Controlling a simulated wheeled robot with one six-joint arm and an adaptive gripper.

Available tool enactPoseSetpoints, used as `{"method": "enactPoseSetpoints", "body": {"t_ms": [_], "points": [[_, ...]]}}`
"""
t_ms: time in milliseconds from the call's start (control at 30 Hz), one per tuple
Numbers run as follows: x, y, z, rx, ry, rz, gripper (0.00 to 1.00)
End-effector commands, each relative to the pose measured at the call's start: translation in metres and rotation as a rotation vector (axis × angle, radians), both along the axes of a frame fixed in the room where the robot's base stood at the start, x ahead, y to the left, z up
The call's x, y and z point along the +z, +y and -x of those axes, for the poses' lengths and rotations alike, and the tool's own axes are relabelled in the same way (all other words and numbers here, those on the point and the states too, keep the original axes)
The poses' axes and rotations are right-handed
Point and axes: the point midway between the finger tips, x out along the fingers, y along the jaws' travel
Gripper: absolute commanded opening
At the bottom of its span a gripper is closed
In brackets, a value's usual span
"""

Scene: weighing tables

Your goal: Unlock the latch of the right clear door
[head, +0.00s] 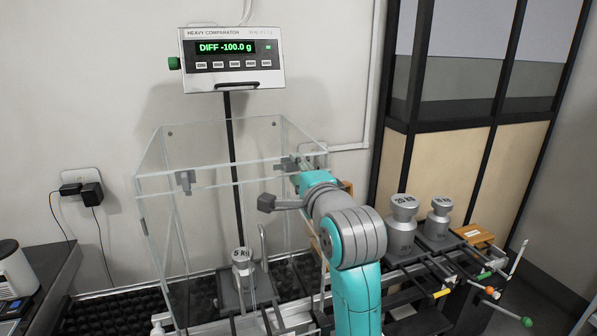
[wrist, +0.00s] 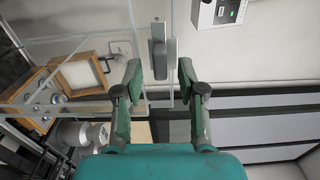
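The clear enclosure (head: 150,184) stands around the weighing platform. The grey latch (head: 285,164) sits at its upper right front, beside the end of my arm. In the wrist view, the latch (wrist: 158,52) is a grey upright block on a clear panel, just beyond the fingertips and roughly centred between them. My gripper (wrist: 159,76) is open, with a green finger on each side and nothing held. I see no contact between fingers and latch. In the head view, my arm hides part of the right clear door and most of my gripper.
A second grey latch (head: 185,180) is on the enclosure's left. A 5 kg weight (head: 243,262) stands inside. Two larger weights (head: 402,228) (head: 438,218) stand on the rack at right. The comparator display (head: 228,48) reads DIFF -100.0 g. Wooden boxes (wrist: 92,76) show at left in the wrist view.

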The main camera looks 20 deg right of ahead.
Motion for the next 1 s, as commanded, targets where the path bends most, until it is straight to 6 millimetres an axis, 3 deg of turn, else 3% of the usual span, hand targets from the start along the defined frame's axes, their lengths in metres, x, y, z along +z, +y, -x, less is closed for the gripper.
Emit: {"method": "enactPoseSetpoints", "body": {"t_ms": [167,533,1000], "points": [[0.0,0.0,0.015,0.0,-0.001,0.0,0.4],[0.0,0.0,0.067,0.0,0.0,0.0,0.4],[0.0,0.0,0.075,0.0,0.001,0.0,0.4]]}}
